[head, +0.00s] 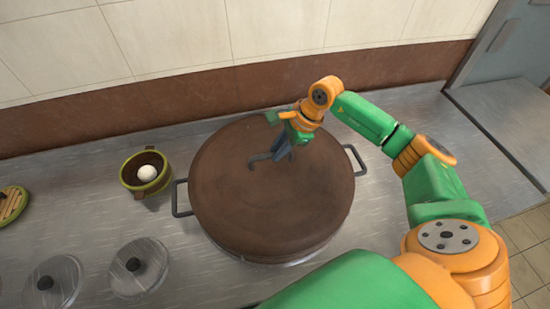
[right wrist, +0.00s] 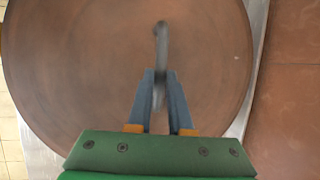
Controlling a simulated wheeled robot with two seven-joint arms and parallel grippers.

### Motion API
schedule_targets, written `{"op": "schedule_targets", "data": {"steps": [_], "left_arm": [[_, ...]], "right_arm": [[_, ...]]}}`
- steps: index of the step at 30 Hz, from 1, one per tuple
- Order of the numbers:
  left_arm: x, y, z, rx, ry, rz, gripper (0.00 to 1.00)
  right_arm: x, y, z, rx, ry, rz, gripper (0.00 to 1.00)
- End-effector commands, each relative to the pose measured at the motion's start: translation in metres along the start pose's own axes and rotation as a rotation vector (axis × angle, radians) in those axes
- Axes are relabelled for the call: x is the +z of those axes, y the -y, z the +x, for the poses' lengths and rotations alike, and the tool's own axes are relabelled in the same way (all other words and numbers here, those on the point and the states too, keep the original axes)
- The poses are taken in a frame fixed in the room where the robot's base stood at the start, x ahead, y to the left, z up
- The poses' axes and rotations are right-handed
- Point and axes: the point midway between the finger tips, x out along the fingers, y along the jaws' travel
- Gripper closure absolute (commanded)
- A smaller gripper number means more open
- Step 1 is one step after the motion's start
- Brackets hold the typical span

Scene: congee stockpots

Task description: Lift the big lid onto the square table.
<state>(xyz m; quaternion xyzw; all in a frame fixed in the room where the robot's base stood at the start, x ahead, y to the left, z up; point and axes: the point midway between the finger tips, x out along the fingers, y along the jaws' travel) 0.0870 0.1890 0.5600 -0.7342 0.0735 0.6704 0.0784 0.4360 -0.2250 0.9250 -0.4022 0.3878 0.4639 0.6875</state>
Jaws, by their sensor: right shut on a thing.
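The big lid (head: 230,195) is a wide brown disc lying on the big pot, whose side handle (head: 181,198) sticks out at the left. The lid also fills most of the right wrist view (right wrist: 80,70). A dark bar handle (head: 257,159) rises at the lid's middle. My right gripper (head: 279,156) is shut on this handle; in the right wrist view its blue fingers (right wrist: 161,76) straddle it. I see no gap under the lid. My left gripper is out of view. I cannot identify the square table for sure.
A green pot with a white ball (head: 147,173) stands left of the big pot. Two small metal lids (head: 138,268) (head: 53,283) lie at the front left. A tiled wall (head: 200,40) closes the back. A grey surface (head: 500,125) lies at the right.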

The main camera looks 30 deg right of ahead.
Motion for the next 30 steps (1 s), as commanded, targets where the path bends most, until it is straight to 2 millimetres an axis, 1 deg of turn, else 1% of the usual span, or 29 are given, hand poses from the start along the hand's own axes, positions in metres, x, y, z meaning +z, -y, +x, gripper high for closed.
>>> {"op": "schedule_targets", "data": {"steps": [5, 10, 14, 20, 25, 30], "left_arm": [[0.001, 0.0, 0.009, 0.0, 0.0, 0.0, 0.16], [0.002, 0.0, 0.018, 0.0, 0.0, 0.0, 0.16], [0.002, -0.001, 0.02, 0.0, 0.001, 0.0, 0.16], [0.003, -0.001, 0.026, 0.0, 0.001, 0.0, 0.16], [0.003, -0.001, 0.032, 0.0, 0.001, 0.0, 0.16], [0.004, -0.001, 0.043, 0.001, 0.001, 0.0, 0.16]], "right_arm": [[0.004, 0.003, -0.01, -0.006, 0.003, -0.002, 1.0], [0.011, 0.007, -0.026, -0.007, 0.002, -0.002, 1.0], [0.02, -0.001, -0.039, -0.005, 0.004, -0.003, 1.0], [0.035, -0.016, -0.061, -0.006, 0.002, -0.005, 1.0], [0.052, -0.031, -0.085, -0.007, 0.001, -0.006, 1.0], [0.069, -0.06, -0.099, -0.006, 0.002, -0.006, 1.0]]}}
